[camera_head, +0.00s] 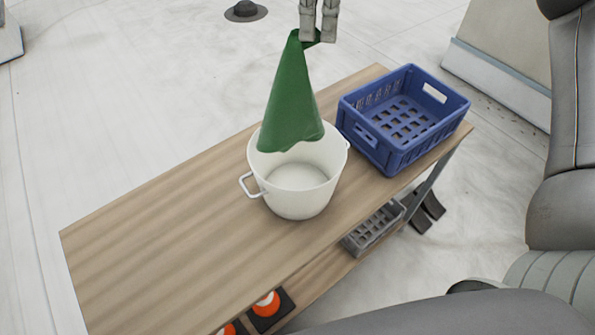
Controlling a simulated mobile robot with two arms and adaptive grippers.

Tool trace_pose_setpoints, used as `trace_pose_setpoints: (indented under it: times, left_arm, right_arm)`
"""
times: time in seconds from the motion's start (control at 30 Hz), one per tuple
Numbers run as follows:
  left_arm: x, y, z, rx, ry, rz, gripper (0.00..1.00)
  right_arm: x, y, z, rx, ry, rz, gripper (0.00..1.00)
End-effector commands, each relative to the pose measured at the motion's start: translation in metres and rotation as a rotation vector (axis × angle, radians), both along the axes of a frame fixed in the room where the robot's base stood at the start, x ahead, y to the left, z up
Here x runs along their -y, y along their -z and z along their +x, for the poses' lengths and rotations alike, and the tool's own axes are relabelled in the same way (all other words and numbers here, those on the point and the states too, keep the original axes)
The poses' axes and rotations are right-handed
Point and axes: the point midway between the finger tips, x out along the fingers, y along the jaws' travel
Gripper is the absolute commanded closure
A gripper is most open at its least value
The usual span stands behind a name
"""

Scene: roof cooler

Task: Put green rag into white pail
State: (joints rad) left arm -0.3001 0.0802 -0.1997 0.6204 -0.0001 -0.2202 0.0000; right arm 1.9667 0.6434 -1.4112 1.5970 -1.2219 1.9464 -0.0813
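The green rag (290,105) hangs in a cone shape from my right gripper (317,40), which is shut on its top end. The rag's lower edge overlaps the far rim of the white pail in the picture and hides part of it. The white pail (300,205) stands upright on the wooden table (150,235), with side handles, and the part of its inside that shows is empty. I cannot tell whether the rag's lower edge is above the rim or a little inside. My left gripper is not in view.
A blue crate (395,150) stands on the table close to the pail's right. The table's left part is bare. Below are a grey basket (370,232) and orange cones (266,304). A dark round fixture (245,11) sits on the pale floor behind.

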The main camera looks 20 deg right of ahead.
Motion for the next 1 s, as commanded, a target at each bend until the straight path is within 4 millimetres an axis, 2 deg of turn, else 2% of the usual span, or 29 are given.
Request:
trace_pose_setpoints:
  times: [1.0]
  left_arm:
    - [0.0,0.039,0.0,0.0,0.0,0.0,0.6]
  right_arm:
    - [0.0,0.053,0.0,0.0,0.0,0.001,1.0]
